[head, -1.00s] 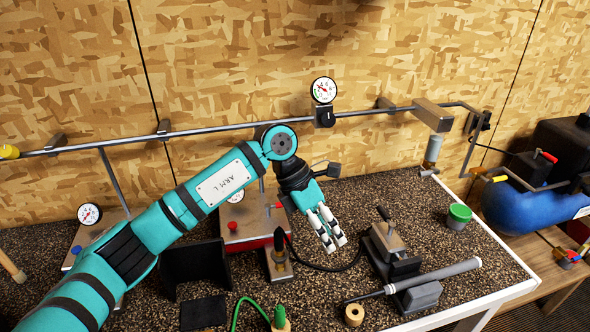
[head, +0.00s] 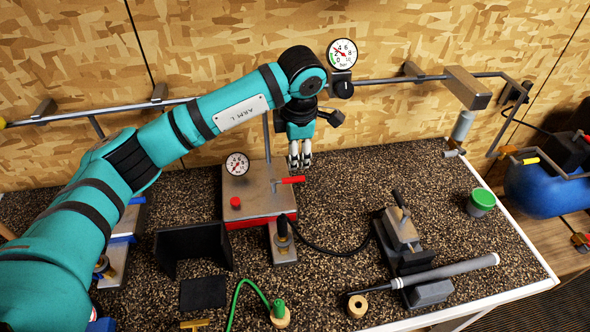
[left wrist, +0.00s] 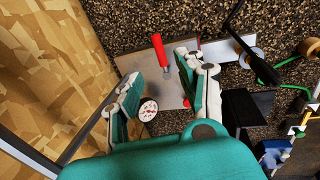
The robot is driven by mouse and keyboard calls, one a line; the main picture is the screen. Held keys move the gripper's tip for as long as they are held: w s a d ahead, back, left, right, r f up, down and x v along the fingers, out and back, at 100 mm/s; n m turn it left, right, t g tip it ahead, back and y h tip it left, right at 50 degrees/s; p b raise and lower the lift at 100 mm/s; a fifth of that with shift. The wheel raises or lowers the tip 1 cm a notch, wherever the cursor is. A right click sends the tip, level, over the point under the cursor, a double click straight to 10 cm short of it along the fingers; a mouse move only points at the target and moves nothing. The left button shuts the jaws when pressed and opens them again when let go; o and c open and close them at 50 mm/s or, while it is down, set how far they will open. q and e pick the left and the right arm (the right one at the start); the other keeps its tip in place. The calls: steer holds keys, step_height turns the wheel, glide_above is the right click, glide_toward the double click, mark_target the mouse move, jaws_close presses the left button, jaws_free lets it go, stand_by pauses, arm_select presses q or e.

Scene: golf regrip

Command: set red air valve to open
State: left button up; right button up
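The red air valve is a red lever (head: 291,180) on the grey-topped red box (head: 262,212); the lever lies level, pointing right past the box's edge. In the left wrist view the red lever (left wrist: 160,53) shows between and just beyond the fingertips. My left gripper (head: 300,160) hangs fingers down just behind and above the lever. In the left wrist view its fingers (left wrist: 161,72) are spread apart with nothing between them, and I see no contact with the lever. My right gripper is not in view.
A round gauge (head: 237,164) and a red button (head: 235,202) sit on the box. A pipe with a bar gauge (head: 343,54) runs along the wall behind my arm. A clamp (head: 401,235) holding a grey-gripped shaft (head: 455,269) stands right.

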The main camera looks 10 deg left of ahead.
mark_target(295, 178)
arm_select(q)
steer(key=f, duration=0.3)
steer(key=w+f+p, duration=0.1)
steer(key=f, duration=0.2)
steer(key=f+p, duration=0.1)
steer(key=f, duration=0.2)
steer(key=shift+w+a, duration=0.35)
steer(key=shift+w+f, duration=0.15)
steer(key=shift+f, duration=0.35)
jaws_close()
